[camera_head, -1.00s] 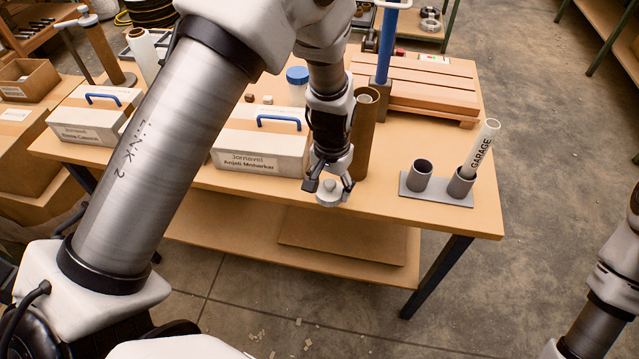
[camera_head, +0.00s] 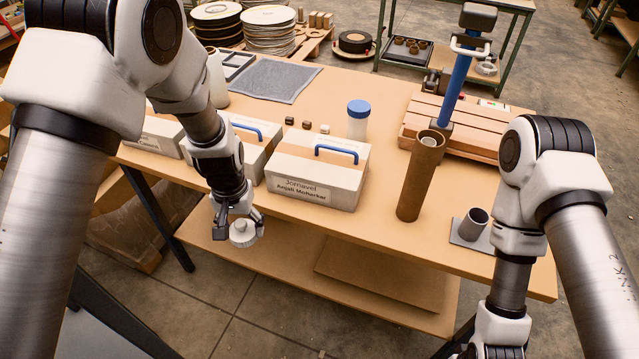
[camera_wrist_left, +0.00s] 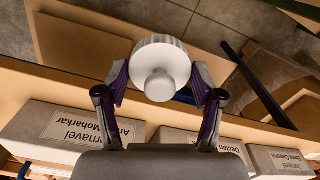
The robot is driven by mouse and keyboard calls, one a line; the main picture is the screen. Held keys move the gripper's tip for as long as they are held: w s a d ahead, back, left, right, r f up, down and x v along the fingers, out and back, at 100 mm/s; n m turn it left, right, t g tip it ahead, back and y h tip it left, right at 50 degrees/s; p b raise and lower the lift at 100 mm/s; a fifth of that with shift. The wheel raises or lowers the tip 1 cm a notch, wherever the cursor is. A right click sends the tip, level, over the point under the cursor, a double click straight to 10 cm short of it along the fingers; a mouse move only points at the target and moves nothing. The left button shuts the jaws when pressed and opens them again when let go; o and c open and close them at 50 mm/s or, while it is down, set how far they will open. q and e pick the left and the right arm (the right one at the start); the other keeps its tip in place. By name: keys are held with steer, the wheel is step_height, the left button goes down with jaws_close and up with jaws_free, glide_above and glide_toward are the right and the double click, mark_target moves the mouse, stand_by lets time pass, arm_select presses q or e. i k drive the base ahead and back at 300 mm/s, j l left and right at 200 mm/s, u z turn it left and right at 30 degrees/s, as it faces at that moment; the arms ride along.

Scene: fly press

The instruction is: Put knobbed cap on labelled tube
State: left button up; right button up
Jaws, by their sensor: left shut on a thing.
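My left gripper (camera_head: 240,226) is shut on a whitish round cap (camera_head: 243,238) with a knob. It holds the cap in front of the table's front edge, left of the nearest case. In the left wrist view the cap (camera_wrist_left: 161,52) sits between the two fingers (camera_wrist_left: 160,80), its knob facing the camera. The labelled tube does not show now; my right arm covers that side of the table. One cup of the grey holder (camera_head: 474,224) shows beside that arm. My right gripper (camera_head: 490,352) is at the bottom edge, mostly cut off, so its fingers cannot be judged.
A tall brown tube (camera_head: 418,185) stands upright left of the holder. Cases with blue handles, such as the nearest case (camera_head: 318,172), line the front of the table (camera_head: 385,215). A blue-lidded jar (camera_head: 358,122) and a blue-posted press (camera_head: 458,85) stand behind. A grey mat (camera_head: 266,80) lies back left.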

mark_target(425, 158)
steer(key=k+l+u, duration=0.1)
steer(key=u, duration=0.2)
steer(key=k+l+u, duration=0.1)
steer(key=u, duration=0.15)
steer(key=k+l, duration=0.2)
steer(key=k, duration=0.15)
steer(key=k+l, duration=0.2)
steer(key=k, duration=0.1)
